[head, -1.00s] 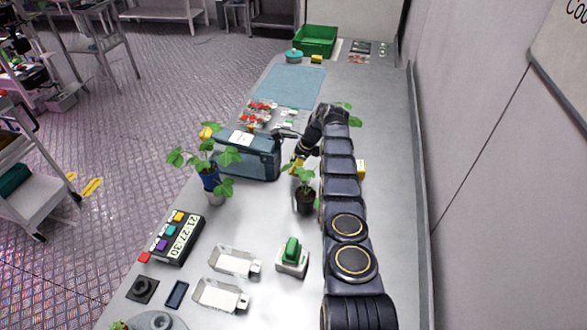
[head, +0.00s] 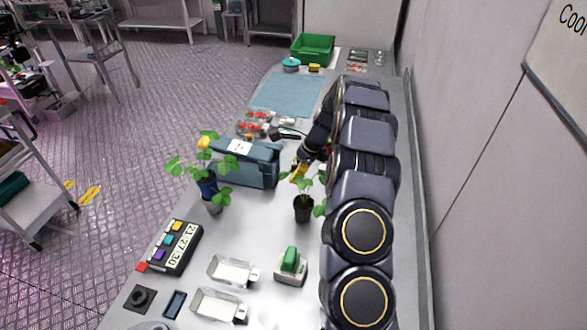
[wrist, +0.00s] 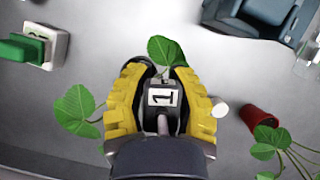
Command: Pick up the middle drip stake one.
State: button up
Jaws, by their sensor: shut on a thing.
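My gripper (head: 299,172) is above the black plant pot (head: 303,208), beside its leaves. In the wrist view, the yellow fingers of my gripper (wrist: 163,110) are shut on the drip stake (wrist: 162,97), a dark piece with a white label marked 1. A thin pale rod shows below the label. Green leaves show to the left (wrist: 75,110) and above the fingers (wrist: 165,50). The lower end of the stake is hidden, so I cannot tell whether it touches the soil.
A blue-grey toolbox (head: 252,165) stands left of my gripper, and a potted plant (head: 207,185) beside it. A green switch box (head: 290,265) and two metal trays (head: 232,270) are nearer. A red pot (wrist: 260,118) shows in the wrist view. My arm covers the right side.

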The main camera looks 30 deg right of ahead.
jog(key=shift+s+a+r, duration=0.35)
jog(key=shift+s, duration=0.4)
jog(key=shift+s+a+r, duration=0.3)
jog(key=shift+s+r, duration=0.1)
jog(key=shift+s, duration=0.35)
jog(key=shift+s+a+r, duration=0.35)
jog(key=shift+s, duration=0.4)
